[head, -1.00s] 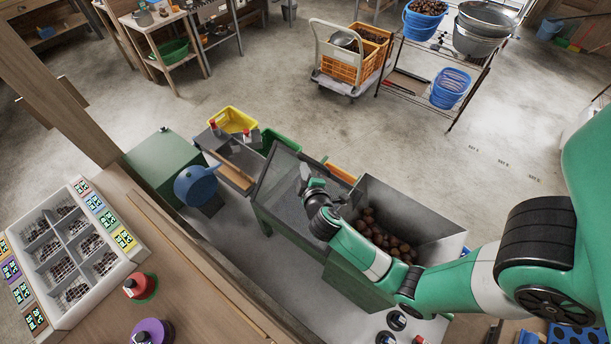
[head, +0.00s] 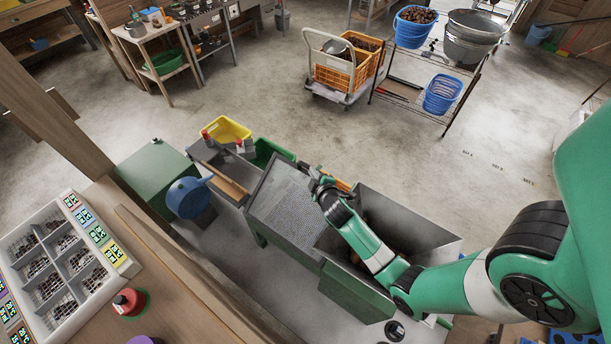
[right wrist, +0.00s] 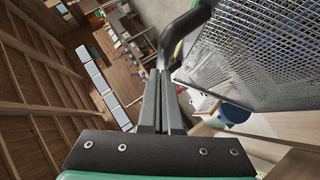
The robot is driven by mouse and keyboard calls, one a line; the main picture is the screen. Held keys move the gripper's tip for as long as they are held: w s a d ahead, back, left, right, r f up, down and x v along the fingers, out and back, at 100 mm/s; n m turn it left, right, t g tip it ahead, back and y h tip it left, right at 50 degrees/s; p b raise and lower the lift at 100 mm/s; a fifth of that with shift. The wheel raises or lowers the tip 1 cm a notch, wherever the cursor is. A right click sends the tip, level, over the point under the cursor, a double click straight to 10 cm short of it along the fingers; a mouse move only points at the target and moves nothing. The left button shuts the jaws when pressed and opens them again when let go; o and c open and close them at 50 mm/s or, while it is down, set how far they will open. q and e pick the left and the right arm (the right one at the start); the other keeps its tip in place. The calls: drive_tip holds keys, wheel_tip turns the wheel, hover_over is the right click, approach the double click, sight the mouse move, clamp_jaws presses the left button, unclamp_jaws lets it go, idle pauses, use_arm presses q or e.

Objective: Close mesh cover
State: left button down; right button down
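The mesh cover (head: 283,207) is a grey perforated panel over the left part of the metal hopper of a green machine, in the head view. It fills the upper right of the right wrist view (right wrist: 255,55). Its black curved handle (right wrist: 180,32) reaches down to my fingertips there. My right gripper (head: 318,184) is at the cover's far right edge in the head view. Its fingers (right wrist: 162,75) are close together at the handle's lower end and look shut on it. The cover's exact tilt is hard to tell. My left gripper is not in view.
The hopper (head: 425,225) is open on the right; my right arm hides most of its chestnuts. A yellow bin (head: 227,131) and a green bin (head: 270,151) stand behind. A wooden bench with a divided white tray (head: 125,262) is at the left.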

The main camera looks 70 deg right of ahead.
drive_tip(key=d+f, duration=0.1)
drive_tip(key=s+d+f+b, duration=0.1)
drive_tip(key=f, duration=0.1)
drive_tip(key=shift+d, duration=0.4)
